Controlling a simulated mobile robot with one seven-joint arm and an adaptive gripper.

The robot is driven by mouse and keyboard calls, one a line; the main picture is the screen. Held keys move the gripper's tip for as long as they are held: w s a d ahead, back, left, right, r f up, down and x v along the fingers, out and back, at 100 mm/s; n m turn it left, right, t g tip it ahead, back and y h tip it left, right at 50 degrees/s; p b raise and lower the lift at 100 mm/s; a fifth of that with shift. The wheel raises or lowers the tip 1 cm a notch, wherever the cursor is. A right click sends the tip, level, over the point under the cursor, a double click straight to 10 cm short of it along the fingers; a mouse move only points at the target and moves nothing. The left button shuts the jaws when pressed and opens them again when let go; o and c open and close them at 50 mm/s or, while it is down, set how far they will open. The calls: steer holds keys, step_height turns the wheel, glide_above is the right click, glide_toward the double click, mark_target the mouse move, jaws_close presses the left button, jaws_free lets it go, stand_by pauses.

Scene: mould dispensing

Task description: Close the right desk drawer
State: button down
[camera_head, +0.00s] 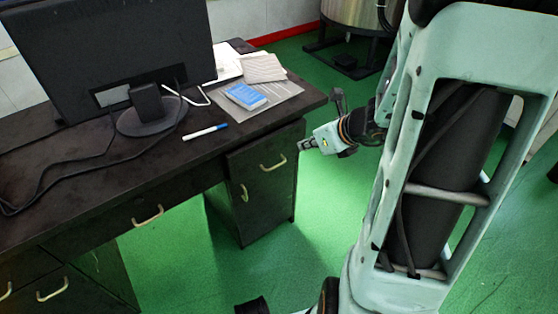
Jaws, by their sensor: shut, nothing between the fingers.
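The right desk drawer (252,160) is a dark wooden front with a brass handle (273,163), under the desk top at its right end. It seems to stand out a little from the cabinet below, but how far is hard to tell from this angle. My gripper (304,146) is shut and empty. It points left, close to the right end of the drawer front, and I cannot tell whether it touches it.
The dark desk top (100,180) bears a monitor (110,50), a marker (205,132), a blue book (245,96) and papers (264,68). Below the drawer is a cabinet door with a handle (244,192). A middle drawer handle (148,216) shows further left. Green floor (330,210) is clear beside the desk.

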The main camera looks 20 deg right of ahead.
mark_target(273, 140)
steer(key=shift+t, duration=0.6)
steer(key=b+x, duration=0.2)
steer(key=x, duration=0.2)
steer(key=a+b+x, duration=0.1)
steer(key=b+x, duration=0.1)
steer(key=x, duration=0.2)
steer(key=b+x, duration=0.3)
steer(key=shift+w+a+f, duration=0.1)
steer(key=shift+w+a, duration=0.05)
steer(key=shift+a, duration=0.25)
steer(key=shift+w+a, duration=0.25)
steer(key=shift+w, duration=0.4)
steer(key=w, duration=0.1)
steer(key=w+a, duration=0.1)
steer(key=shift+w, duration=0.25)
steer(key=shift+s+d, duration=0.1)
steer(key=shift+d, duration=0.05)
